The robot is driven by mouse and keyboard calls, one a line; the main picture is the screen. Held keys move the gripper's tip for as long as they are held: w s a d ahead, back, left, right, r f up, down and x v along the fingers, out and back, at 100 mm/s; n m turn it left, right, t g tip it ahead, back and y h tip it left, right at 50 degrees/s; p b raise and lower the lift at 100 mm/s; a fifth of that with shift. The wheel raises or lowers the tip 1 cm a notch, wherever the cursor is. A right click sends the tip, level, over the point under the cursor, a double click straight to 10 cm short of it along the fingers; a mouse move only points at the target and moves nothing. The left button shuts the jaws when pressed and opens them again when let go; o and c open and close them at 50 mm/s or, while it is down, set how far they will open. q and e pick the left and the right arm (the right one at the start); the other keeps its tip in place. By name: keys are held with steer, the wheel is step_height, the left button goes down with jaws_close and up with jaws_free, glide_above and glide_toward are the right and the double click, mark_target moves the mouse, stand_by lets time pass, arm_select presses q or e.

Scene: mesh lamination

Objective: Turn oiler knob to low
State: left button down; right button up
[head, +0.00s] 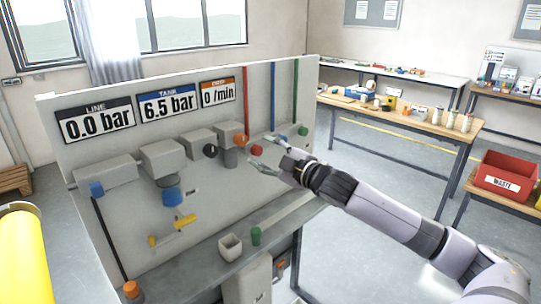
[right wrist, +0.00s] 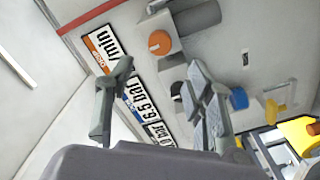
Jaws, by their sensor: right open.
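The orange oiler knob (head: 240,141) sits on a grey unit on the panel, below the orange-labelled "0 /min" sign (head: 218,92). The knob's setting is too small to read. My left gripper is not in view.
A red knob (head: 257,150) is close by the right gripper.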

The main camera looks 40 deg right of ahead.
steer(key=shift+s, duration=0.9)
steer(key=shift+d, duration=0.1)
